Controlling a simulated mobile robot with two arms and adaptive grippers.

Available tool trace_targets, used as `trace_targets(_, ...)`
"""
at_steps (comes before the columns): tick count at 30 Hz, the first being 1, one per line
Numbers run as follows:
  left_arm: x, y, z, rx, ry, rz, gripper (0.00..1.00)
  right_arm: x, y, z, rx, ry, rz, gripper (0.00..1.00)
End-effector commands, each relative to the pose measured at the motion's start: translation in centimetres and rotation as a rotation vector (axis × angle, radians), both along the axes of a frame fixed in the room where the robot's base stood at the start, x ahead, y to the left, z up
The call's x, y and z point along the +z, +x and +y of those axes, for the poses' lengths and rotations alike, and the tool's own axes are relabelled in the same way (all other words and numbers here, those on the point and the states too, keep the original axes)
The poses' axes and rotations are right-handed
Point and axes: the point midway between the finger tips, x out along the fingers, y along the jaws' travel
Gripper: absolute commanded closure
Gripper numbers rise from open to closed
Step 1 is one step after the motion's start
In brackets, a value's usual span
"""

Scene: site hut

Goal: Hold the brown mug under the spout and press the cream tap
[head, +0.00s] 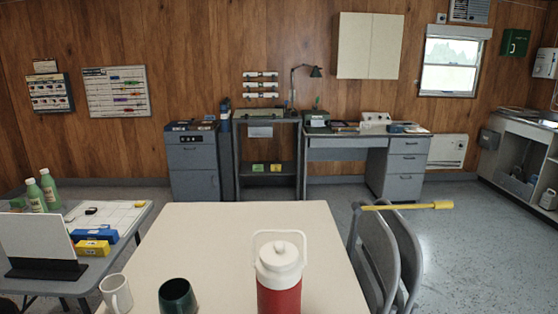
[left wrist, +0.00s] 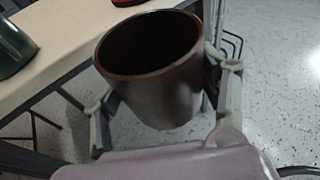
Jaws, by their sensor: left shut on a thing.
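The brown mug (left wrist: 158,85) is in the left wrist view, its open rim up and its inside dark. My left gripper (left wrist: 165,88) is shut on it, with one finger on each side. The mug is held off the table's edge, with floor behind it. A red jug (head: 279,296) with a white lid and handle stands at the table's near edge in the head view. No spout or cream tap shows on the side I see; its lower part is cut off. Neither gripper shows in the head view, and my right gripper is in no view.
On the cream table (head: 220,235) stand a dark green mug (head: 177,297) and a white mug (head: 117,294), left of the jug. A grey folding chair (head: 385,260) with a yellow-ended rod (head: 405,206) is at the right. The table's middle and far part are clear.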

Motion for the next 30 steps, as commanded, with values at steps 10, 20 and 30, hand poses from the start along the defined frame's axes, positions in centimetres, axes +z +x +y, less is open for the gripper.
trace_targets(10, -3.4, 4.1, -5.5, -0.157, -0.003, -0.005, 0.55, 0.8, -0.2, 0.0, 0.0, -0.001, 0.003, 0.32)
trace_targets(20, -3.8, 9.1, -10.5, -0.153, 0.003, -0.005, 0.55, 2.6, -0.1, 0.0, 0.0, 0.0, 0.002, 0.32)
trace_targets(30, -4.1, 11.9, -10.4, -0.154, 0.0, -0.002, 0.55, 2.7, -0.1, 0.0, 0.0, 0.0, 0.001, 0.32)
